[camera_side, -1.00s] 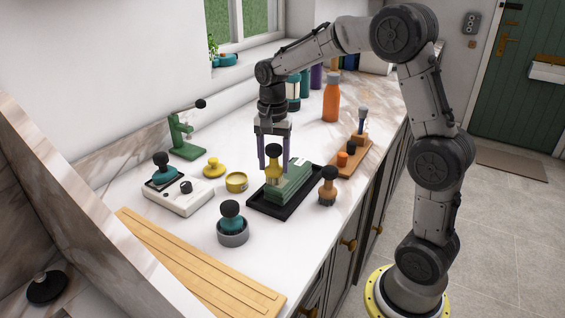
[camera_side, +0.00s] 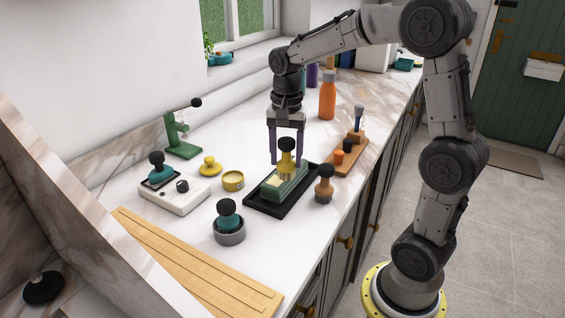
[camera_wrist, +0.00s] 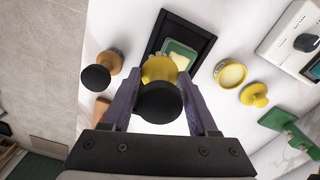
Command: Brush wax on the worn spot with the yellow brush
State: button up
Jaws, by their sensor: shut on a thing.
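The yellow brush (camera_side: 286,162) with a black knob is held upright between the purple fingers of my gripper (camera_side: 286,157). It also shows in the wrist view (camera_wrist: 157,69), between the fingers. Its bristles are at or just over the top of a green block (camera_side: 293,189) with a pale patch (camera_side: 275,182), which I take as the worn spot. I cannot tell whether they touch. The block lies in a black tray (camera_side: 253,203). A round yellow tin (camera_side: 233,181) with a pale top, perhaps the wax, stands left of the tray.
An orange-brown brush (camera_side: 324,186) stands close right of the tray. A teal brush (camera_side: 228,215) sits in a grey ring in front. A wooden rack (camera_side: 352,160), an orange bottle (camera_side: 327,96), a yellow knobbed lid (camera_side: 210,167) and a white device (camera_side: 170,200) stand around.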

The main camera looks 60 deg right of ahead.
aim_at(286, 139)
jog(key=shift+r, duration=2.8)
